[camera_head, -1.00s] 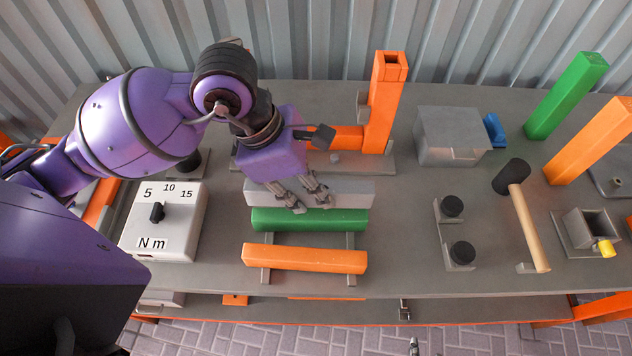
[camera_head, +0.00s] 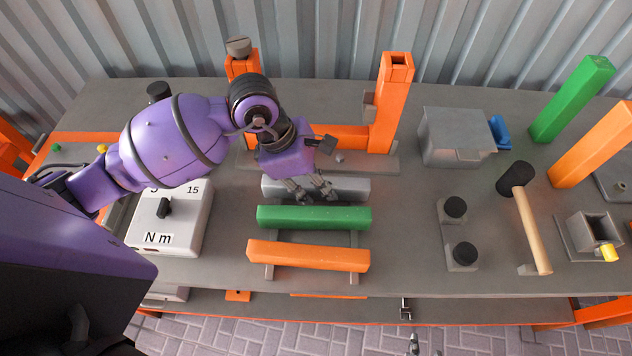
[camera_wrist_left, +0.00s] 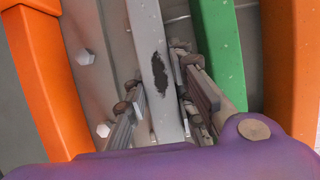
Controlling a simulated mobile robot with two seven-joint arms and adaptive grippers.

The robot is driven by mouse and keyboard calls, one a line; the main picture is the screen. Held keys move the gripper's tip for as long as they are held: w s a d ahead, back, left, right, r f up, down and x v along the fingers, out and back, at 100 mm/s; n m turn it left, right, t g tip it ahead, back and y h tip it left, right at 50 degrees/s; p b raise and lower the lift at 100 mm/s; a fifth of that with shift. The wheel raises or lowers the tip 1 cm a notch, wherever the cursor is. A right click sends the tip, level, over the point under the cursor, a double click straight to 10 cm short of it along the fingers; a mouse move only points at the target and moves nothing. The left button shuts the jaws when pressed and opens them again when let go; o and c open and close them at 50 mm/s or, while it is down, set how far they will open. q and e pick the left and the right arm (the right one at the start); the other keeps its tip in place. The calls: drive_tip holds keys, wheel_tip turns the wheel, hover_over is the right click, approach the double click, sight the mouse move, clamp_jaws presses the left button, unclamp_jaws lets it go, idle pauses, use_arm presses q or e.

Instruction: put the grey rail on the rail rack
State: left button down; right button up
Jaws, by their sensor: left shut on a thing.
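The grey rail (camera_head: 345,188) lies level at the back of the rail rack (camera_head: 354,240), behind the green rail (camera_head: 315,217) and parallel to it. My left gripper (camera_head: 312,192) is shut on the grey rail near its middle, from above. In the left wrist view the fingers (camera_wrist_left: 160,90) stand on both sides of the grey rail (camera_wrist_left: 150,30), which bears a dark worn patch. Whether the rail rests fully on the rack is hidden. An orange rail (camera_head: 308,256) lies at the front of the rack. My right gripper is not in view.
An orange frame (camera_head: 393,105) stands close behind the rack. A torque box marked N m (camera_head: 185,235) is to the left. A grey box (camera_head: 455,140), black knobs (camera_head: 456,207) and a mallet (camera_head: 530,225) are to the right.

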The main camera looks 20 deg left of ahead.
use_arm(q)
drive_tip(key=shift+f, duration=0.15)
drive_tip(key=c, duration=1.5)
unclamp_jaws()
drive_tip(key=v, duration=1.2)
